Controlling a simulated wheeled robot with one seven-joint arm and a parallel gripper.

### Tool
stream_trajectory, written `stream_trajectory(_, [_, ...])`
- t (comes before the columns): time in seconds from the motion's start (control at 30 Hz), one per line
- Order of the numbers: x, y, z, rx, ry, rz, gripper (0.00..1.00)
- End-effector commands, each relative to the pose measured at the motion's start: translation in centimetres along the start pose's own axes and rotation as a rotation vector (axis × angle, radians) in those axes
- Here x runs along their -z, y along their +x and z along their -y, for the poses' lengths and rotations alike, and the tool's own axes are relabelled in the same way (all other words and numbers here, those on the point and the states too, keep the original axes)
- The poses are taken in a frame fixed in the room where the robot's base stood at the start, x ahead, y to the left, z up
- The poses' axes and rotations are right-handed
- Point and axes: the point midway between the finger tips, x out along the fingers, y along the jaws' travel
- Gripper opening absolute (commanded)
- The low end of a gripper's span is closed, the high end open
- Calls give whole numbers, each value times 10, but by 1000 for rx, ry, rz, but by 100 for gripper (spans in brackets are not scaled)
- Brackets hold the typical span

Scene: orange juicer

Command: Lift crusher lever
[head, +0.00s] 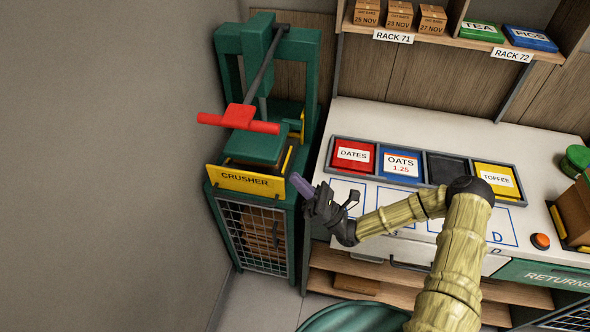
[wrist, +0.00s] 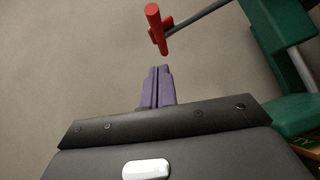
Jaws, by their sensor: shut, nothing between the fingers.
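The crusher is a green frame machine (head: 310,75) at the left, with a yellow CRUSHER label (head: 243,181) on its front. Its lever is a grey rod (head: 265,62) sloping down toward the front to a red cross handle (head: 238,119). In the wrist view the red handle (wrist: 157,28) is ahead of my fingers at the top, apart from them. My gripper (head: 299,184) has purple fingers and is to the right of and below the red handle, near the crusher's front right corner. In the wrist view my gripper (wrist: 158,78) has its fingers together and empty.
A white counter (head: 370,115) stands right of the crusher, with a tray of labelled blocks (head: 425,160) on it. A shelf with boxes (head: 440,38) hangs above. A plain wall (head: 110,140) is close on the crusher's left. A wire-fronted cabinet (head: 252,237) is below the crusher.

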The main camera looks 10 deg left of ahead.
Motion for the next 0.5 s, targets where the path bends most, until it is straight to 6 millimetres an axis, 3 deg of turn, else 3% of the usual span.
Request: stream_trajectory(0.5, [-4, 93, -2, -4, -1, -1, 0])
